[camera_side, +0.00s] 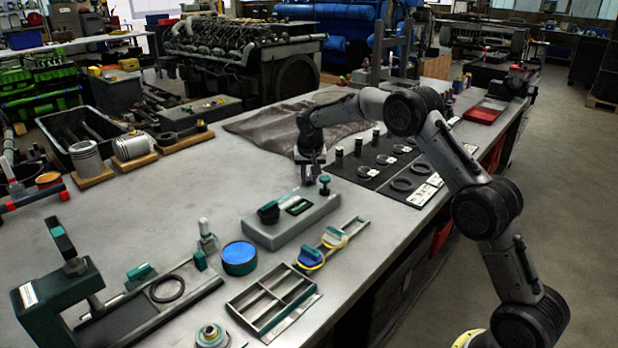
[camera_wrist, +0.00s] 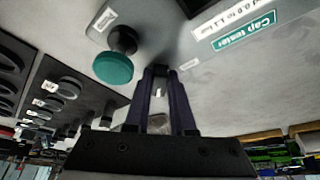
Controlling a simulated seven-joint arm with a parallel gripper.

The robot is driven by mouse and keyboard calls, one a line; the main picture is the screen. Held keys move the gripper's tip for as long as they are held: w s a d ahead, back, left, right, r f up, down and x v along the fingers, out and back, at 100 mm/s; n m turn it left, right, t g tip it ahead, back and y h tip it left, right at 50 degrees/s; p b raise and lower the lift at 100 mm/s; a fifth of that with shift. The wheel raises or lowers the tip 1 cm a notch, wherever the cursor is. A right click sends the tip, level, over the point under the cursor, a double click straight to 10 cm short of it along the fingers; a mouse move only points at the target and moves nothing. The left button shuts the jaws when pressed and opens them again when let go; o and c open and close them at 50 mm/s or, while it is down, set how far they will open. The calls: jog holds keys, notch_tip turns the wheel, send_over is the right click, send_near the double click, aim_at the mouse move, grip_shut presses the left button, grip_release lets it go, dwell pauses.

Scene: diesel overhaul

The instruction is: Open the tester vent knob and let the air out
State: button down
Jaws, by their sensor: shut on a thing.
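The tester is a grey box (camera_side: 290,222) on the bench; its "Cap tester" label (camera_wrist: 243,31) shows in the wrist view. My gripper (camera_side: 311,182) is at the tester's far right end, pointing down. In the wrist view my gripper (camera_wrist: 160,72) has its fingers close together at the tester's top, beside a small white label (camera_wrist: 190,62) too small to read. It is shut on a small part there, which appears to be the vent knob; the fingers hide most of it. A teal round knob on a black stem (camera_wrist: 113,68) stands beside the fingers, apart from them.
A dark mat (camera_side: 372,160) with rings and small parts lies behind the tester. A blue-topped round tin (camera_side: 239,257), a divided tray (camera_side: 275,300) and yellow-blue pieces (camera_side: 311,258) lie in front. Pistons (camera_side: 86,160) stand at the far left.

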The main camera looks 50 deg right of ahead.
jog(key=shift+m, duration=0.5)
jog(key=m, duration=0.1)
jog(key=m+g, duration=0.1)
jog(key=m, duration=0.1)
jog(key=m+g+h, duration=0.1)
jog(key=shift+w+a+m, duration=0.1)
jog(key=shift+w+m, duration=0.15)
jog(key=shift+m, duration=0.15)
